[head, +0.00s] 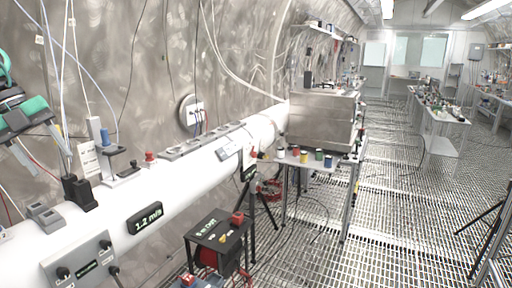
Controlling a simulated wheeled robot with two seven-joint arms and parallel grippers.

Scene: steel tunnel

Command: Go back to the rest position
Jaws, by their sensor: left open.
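My left gripper (42,146) is at the far left edge, with green and dark parts above it. It is open, with nothing seen between its fingers, and hangs in front of the tunnel wall, above the left end of a long white pipe (190,179). My right gripper is not in view.
The pipe carries small fittings and a display (145,217) reading 1.2 m/s. A black box on a stand (213,234) is in front. A small table (318,163) holds coloured spools beside a steel cabinet (322,121). The grated floor (395,215) at right is mostly clear.

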